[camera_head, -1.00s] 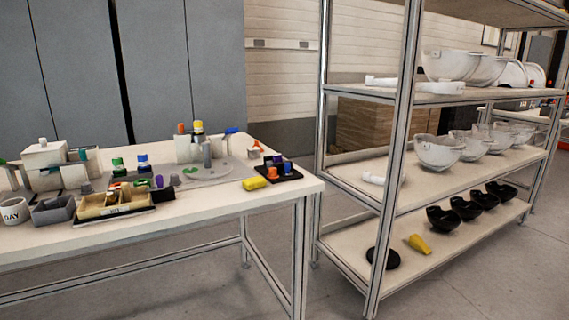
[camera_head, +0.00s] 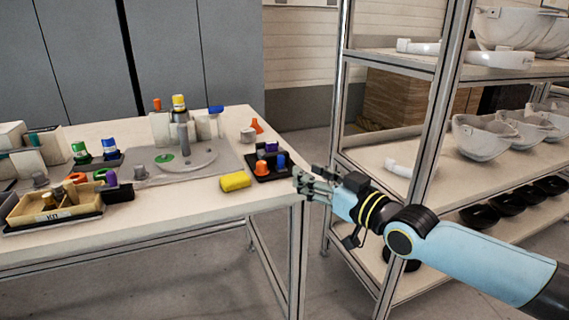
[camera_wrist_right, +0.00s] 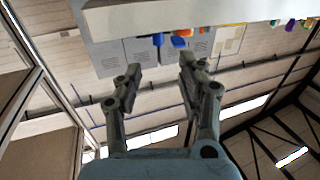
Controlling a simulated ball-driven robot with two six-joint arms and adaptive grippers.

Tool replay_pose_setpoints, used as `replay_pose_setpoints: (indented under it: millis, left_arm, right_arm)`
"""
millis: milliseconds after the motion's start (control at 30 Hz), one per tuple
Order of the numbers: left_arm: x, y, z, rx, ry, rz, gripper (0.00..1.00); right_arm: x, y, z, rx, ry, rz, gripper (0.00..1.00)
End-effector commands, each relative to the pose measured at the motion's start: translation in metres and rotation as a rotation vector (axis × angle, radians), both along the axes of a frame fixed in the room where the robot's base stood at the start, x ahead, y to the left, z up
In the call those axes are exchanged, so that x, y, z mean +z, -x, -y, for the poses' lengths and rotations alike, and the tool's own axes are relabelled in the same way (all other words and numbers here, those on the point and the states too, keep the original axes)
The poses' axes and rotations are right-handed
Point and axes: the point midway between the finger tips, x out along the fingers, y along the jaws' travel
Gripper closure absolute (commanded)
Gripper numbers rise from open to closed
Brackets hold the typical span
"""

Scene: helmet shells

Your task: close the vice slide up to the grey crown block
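A pale fixture (camera_head: 160,129) that looks like the vice stands on the grey board (camera_head: 205,158) at the back of the table. A grey upright piece (camera_head: 183,136) stands in front of it, with a yellow-topped part behind; it may be the crown block. A pale block with a blue top (camera_head: 209,122) stands just to its right. I cannot tell which part is the slide or how wide its gap is. My right gripper (camera_head: 306,181) is empty at the table's right edge, well apart from the fixture. The right wrist view shows its fingers (camera_wrist_right: 160,72) spread open. My left gripper is out of view.
A partitioned wooden box (camera_head: 30,213) sits front left. A shelf rack (camera_head: 443,90) with helmet shells stands close on the right.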

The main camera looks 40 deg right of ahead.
Motion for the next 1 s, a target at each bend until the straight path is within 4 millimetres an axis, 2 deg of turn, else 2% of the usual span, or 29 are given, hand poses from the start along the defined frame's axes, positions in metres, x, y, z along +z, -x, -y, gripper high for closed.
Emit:
replay_pose_setpoints:
  millis: [33, 200, 400, 567, 833, 1000]
  left_arm:
    - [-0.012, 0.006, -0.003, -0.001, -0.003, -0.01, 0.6]
    - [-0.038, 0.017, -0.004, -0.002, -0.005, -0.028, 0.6]
    - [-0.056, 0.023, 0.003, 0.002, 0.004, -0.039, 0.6]
    - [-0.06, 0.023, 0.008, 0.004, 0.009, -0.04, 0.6]
    - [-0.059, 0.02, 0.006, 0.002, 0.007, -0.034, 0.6]
    - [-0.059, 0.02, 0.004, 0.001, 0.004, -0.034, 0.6]
  right_arm:
    - [-0.006, -0.011, -0.001, -0.001, 0.0, 0.001, 0.6]
    - [-0.009, -0.045, -0.003, -0.001, 0.0, -0.001, 0.6]
    - [-0.006, -0.074, -0.005, -0.002, 0.0, -0.002, 0.6]
    - [-0.004, -0.083, -0.006, -0.001, -0.001, -0.003, 0.6]
    - [-0.002, -0.084, -0.006, -0.001, 0.0, -0.004, 0.62]
    - [-0.002, -0.084, -0.006, -0.001, 0.0, -0.004, 0.84]
